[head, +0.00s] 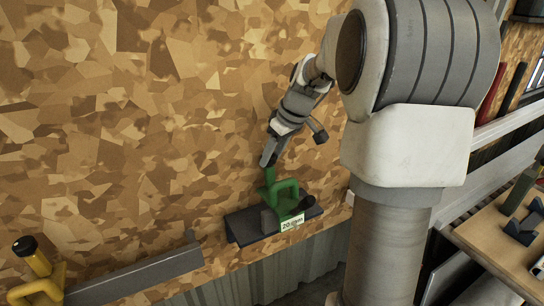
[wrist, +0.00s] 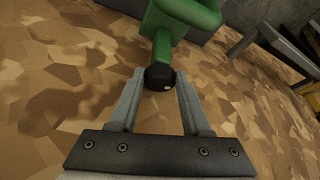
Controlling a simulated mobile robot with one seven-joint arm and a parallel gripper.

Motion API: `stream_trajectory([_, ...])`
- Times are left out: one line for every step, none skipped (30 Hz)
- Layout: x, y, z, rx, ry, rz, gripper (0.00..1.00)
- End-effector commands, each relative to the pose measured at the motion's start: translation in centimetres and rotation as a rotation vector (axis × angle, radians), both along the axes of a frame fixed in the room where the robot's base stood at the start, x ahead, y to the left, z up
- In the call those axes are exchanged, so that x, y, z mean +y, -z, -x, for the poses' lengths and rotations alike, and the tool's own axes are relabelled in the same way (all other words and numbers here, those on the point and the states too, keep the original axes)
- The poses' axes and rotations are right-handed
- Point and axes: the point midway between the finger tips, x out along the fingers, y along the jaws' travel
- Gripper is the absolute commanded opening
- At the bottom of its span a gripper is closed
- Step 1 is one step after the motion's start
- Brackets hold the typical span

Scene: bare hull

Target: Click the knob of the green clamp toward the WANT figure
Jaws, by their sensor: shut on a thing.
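The green clamp (head: 286,196) stands on a dark ledge (head: 245,228) at the foot of the patterned wall. A small pale label (head: 292,222) is on its front; it seems to start with 20, but the rest is too small to read surely. In the head view my gripper (head: 268,163) reaches down to the top of the clamp's green stem and hides the knob. In the wrist view my gripper (wrist: 157,76) is shut on the round black knob (wrist: 160,79), one finger on each side. The knob shows a small white mark and sits at the end of the green stem (wrist: 162,46).
A yellow clamp (head: 42,284) with a dark-topped yellow handle stands at the lower left by a grey rail (head: 135,274). A wooden bench (head: 500,240) with tools is at the right. The wall left of my gripper is bare.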

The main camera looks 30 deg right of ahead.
Motion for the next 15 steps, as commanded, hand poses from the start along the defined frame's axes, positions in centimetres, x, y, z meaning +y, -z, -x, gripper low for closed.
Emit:
stream_trajectory([-0.05, -0.02, -0.08, -0.002, -0.013, -0.002, 0.00])
stream_trajectory([-0.07, -0.04, -0.09, -0.002, -0.021, -0.002, 0.00])
stream_trajectory([-0.10, -0.06, -0.09, -0.002, -0.029, -0.003, 0.00])
stream_trajectory([-0.10, -0.07, -0.09, -0.002, -0.035, -0.004, 0.00])
stream_trajectory([-0.10, -0.07, -0.08, -0.002, -0.039, -0.004, 0.00])
stream_trajectory([-0.10, -0.08, -0.06, -0.001, -0.044, -0.005, 0.00])
stream_trajectory([-0.10, -0.08, -0.06, -0.001, -0.047, -0.005, 0.00])
stream_trajectory([-0.09, -0.08, -0.06, -0.001, -0.048, -0.005, 0.00])
stream_trajectory([-0.09, -0.09, -0.05, -0.001, -0.050, -0.006, 0.00])
stream_trajectory([-0.09, -0.09, -0.06, -0.001, -0.051, -0.005, 0.00])
stream_trajectory([-0.09, -0.09, -0.06, -0.001, -0.051, -0.005, 0.00])
stream_trajectory([-0.09, -0.10, -0.06, -0.001, -0.051, -0.005, 0.00])
stream_trajectory([-0.09, -0.10, -0.06, -0.001, -0.051, -0.005, 0.00])
stream_trajectory([-0.09, -0.10, -0.06, -0.001, -0.050, -0.006, 0.00])
stream_trajectory([-0.09, -0.10, -0.06, -0.001, -0.050, -0.006, 0.00])
